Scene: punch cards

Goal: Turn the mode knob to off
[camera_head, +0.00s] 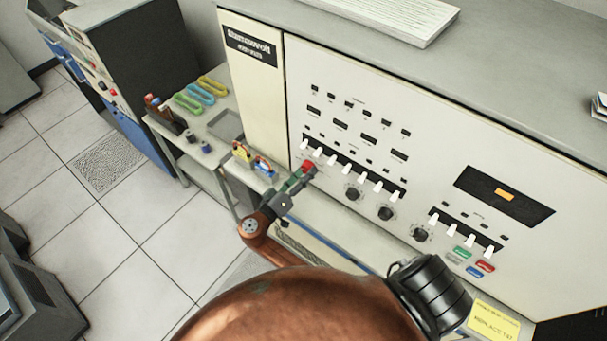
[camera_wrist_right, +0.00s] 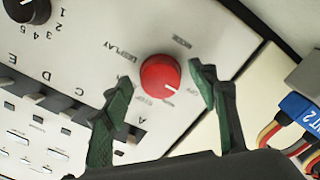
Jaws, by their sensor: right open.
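The mode knob is a round red knob (camera_head: 309,166) at the left end of the cream control panel. In the right wrist view, the red knob (camera_wrist_right: 160,78) has a pale pointer mark at its lower right edge. Small lettering surrounds it, with "MODE" above right and what looks like "OFF" partly behind one finger. My right gripper (camera_head: 300,177) is at the knob in the head view. In the wrist view its green-padded fingers (camera_wrist_right: 158,76) are open, one on each side of the knob, with gaps visible. My left gripper is out of view.
White toggle switches (camera_head: 342,169) run right of the knob, with black knobs (camera_head: 386,213) below them. A side table (camera_head: 222,157) at left holds coloured loops and small plugs. A blue tagged connector (camera_wrist_right: 301,110) is near the right finger in the wrist view.

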